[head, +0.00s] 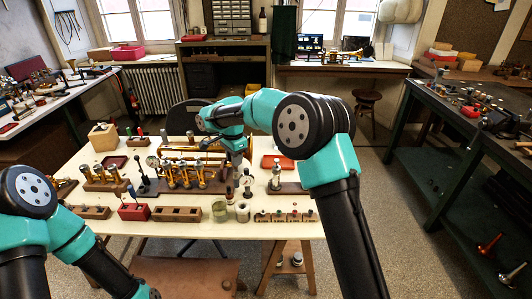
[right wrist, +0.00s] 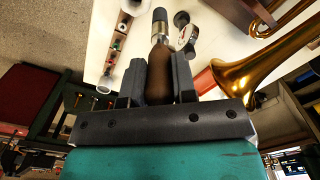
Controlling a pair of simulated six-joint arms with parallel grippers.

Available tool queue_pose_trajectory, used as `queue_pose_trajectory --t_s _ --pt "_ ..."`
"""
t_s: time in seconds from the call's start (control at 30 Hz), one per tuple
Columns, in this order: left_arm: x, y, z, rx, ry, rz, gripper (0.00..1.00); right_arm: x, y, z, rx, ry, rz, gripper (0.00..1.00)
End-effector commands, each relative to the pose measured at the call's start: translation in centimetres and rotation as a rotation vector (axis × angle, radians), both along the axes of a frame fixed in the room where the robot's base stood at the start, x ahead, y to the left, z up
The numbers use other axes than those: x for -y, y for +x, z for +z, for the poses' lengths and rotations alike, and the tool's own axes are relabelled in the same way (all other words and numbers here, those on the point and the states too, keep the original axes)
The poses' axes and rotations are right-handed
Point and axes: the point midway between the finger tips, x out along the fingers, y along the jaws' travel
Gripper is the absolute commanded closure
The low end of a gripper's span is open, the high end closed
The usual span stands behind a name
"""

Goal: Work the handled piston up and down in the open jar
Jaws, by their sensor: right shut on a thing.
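My right gripper (right wrist: 158,72) is shut on the brown wooden handle (right wrist: 159,80) of the piston. A grey metal section (right wrist: 159,22) extends beyond the fingers. In the head view my right gripper (head: 236,170) points down over the table, with the handle below it. A short greenish jar (head: 218,212) and a pale grey round container (head: 242,213) stand near the table's front edge, just below the gripper in the picture. I cannot tell whether the piston's lower end is inside either one. My left arm is at the lower left; its gripper is out of view.
A wooden rack with small parts (head: 286,216) lies right of the containers. A red box (head: 134,211) and wooden block (head: 180,214) lie left. Brass valves stand behind on a wooden stand. A brass bell (right wrist: 262,76) is close beside the gripper in the right wrist view.

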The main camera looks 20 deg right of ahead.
Motion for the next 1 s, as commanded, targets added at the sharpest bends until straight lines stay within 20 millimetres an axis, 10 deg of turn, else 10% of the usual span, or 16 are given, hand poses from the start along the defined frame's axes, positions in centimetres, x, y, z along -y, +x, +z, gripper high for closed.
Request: queue_pose_trajectory --t_s 0.3,1.0 --pt "0.0 0.0 0.0 0.000 0.000 0.000 0.57 -8.2 -2.2 0.4 0.005 -0.017 0.098 1.00" --pt "0.0 0.0 0.0 0.000 0.000 0.000 0.57 -8.6 -2.4 -0.5 0.005 -0.018 0.103 1.00"
